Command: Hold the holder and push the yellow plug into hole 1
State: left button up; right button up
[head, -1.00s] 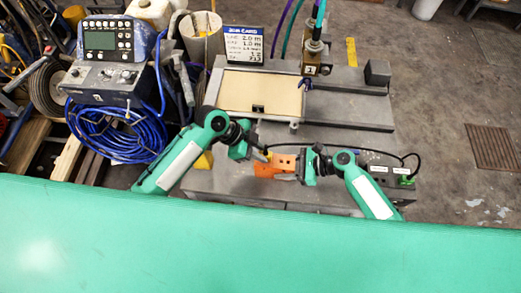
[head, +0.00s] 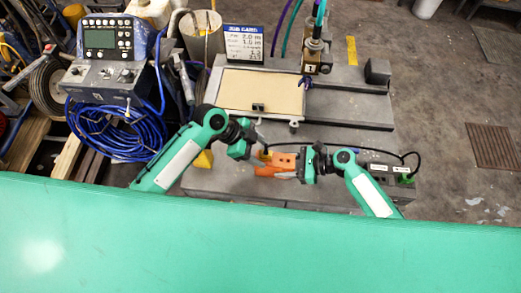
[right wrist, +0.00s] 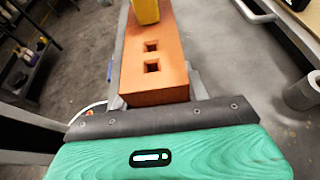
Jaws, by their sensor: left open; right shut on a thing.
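The orange holder (head: 284,161) lies on the grey bench in front of me. My right gripper (head: 297,166) is shut on its right end. In the right wrist view the holder (right wrist: 153,87) shows two empty square holes in its top face. The yellow plug (right wrist: 146,10) stands at the holder's far end in that view, cut off by the frame edge; how deep it sits is hidden. In the head view the plug (head: 265,155) is at the holder's left end. My left gripper (head: 259,146) is open, close beside and above the plug, apparently not gripping it.
A flat beige panel (head: 262,91) lies on the grey bench (head: 225,175) behind the grippers. A black cable (head: 395,154) arches over a labelled box (head: 380,171) on the right. A blue hose coil (head: 118,130) and a control unit (head: 103,50) stand at left.

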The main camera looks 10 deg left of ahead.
pick_arm(q)
jog(key=v, duration=0.6)
jog(key=shift+a+r, duration=0.15)
jog(key=shift+a, duration=0.05)
dwell(0.8)
pick_arm(e)
jog(key=o, duration=1.4)
jog(key=shift+d, duration=0.15)
